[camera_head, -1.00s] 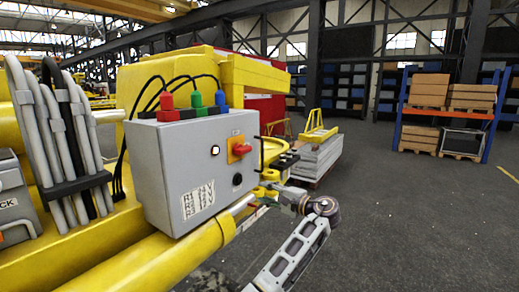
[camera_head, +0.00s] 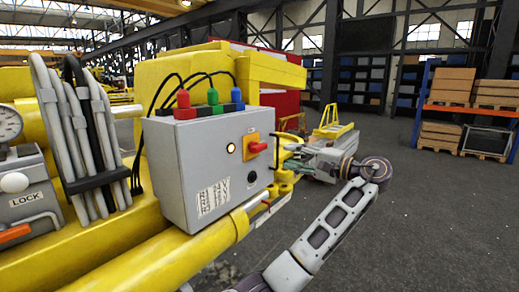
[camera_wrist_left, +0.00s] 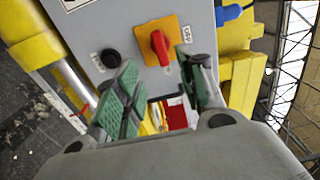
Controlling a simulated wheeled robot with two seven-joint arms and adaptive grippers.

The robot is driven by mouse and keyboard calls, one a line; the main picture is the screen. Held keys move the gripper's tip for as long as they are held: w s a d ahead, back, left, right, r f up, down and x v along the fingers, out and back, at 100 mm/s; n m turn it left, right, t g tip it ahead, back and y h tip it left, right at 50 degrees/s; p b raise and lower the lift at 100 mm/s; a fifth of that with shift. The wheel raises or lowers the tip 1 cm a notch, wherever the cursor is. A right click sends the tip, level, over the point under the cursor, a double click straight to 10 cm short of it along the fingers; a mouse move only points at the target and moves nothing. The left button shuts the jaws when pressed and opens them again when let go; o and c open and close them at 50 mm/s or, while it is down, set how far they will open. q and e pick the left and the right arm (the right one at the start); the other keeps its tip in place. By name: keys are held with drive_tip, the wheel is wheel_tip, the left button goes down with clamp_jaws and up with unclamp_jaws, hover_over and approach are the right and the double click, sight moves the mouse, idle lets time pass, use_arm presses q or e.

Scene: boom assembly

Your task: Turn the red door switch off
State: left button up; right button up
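The red door switch (camera_head: 257,148) is a red handle on an orange plate, on the front of a grey control box (camera_head: 190,160). Its handle points sideways, to the right, in the head view. A lit round lamp (camera_head: 231,148) is left of it and a black knob (camera_head: 251,177) below. In the left wrist view the red handle (camera_wrist_left: 160,46) lies just ahead of the fingertips, between them in the picture. My left gripper (camera_wrist_left: 164,72) is open and empty, with green pads, apart from the handle. In the head view the left gripper (camera_head: 291,151) is right of the switch. My right gripper is not in view.
Red, green and blue plugs (camera_head: 213,97) with black cables top the box. A yellow beam (camera_head: 160,262) runs below it. Grey hoses (camera_head: 85,140) and a LOCK unit (camera_head: 28,195) are at left. Open floor (camera_head: 430,230) and a loaded rack (camera_head: 425,115) are at right.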

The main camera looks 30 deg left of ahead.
sight(262, 148)
use_arm(q)
drive_tip(key=a+p, duration=0.1)
drive_tip(key=a, duration=0.3)
drive_tip(key=a+p, duration=0.1)
drive_tip(key=a, duration=0.3)
drive_tip(key=w+a+p, duration=0.1)
drive_tip(key=a, duration=0.3)
drive_tip(key=shift+r, duration=0.1)
drive_tip(key=shift+a+p, duration=0.4)
drive_tip(key=shift+a, duration=0.3)
drive_tip(key=shift+c, duration=0.5)
drive_tip(key=c, duration=0.6)
